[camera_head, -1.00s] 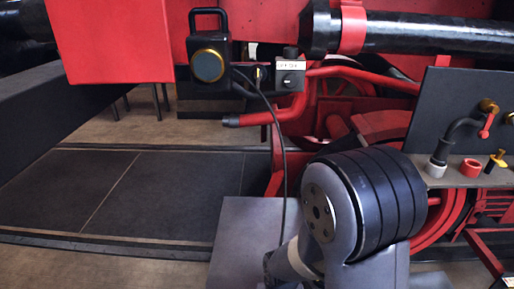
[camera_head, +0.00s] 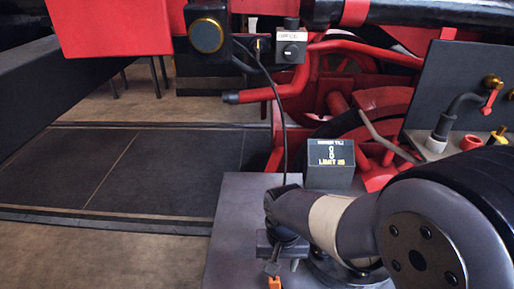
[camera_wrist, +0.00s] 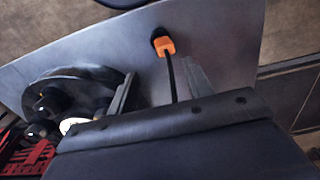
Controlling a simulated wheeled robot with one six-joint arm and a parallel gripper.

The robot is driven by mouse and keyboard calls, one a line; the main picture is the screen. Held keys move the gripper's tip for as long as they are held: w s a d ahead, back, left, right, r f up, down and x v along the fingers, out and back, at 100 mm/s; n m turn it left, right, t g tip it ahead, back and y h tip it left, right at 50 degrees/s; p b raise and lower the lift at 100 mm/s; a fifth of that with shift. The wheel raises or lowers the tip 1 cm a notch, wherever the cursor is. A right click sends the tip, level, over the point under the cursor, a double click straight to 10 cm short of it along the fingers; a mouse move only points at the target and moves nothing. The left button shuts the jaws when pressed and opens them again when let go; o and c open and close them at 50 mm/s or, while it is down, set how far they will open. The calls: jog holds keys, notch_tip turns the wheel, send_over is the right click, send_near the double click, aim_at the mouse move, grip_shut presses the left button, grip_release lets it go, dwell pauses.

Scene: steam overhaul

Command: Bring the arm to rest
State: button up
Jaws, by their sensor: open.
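My arm is folded low over a grey plate (camera_head: 232,215) in the head view, with its large dark joint at the lower right. My gripper shows in the wrist view (camera_wrist: 160,88), its two fingers apart with nothing clearly held. An orange plug (camera_wrist: 165,45) with a black cable stands on the grey plate beyond the fingers; the cable runs back between them in the picture. The orange plug also shows at the bottom of the head view (camera_head: 273,269). In the head view the fingertips cannot be made out clearly.
A dark panel (camera_head: 470,90) with fittings stands at right. Red machinery fills the back. The floor at left is clear.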

aim_at(277, 281)
notch_tip(277, 281, down, 10)
jog(key=shift+f, duration=0.25)
dwell(0.3)
jog(key=shift+r, duration=0.7)
jog(key=shift+r, duration=0.15)
notch_tip(277, 281, up, 8)
jog(key=shift+r, duration=0.2)
jog(key=shift+w, duration=0.1)
jog(key=shift+s+d+f, duration=0.1)
jog(key=shift+s+f, duration=0.05)
jog(key=shift+s, duration=0.2)
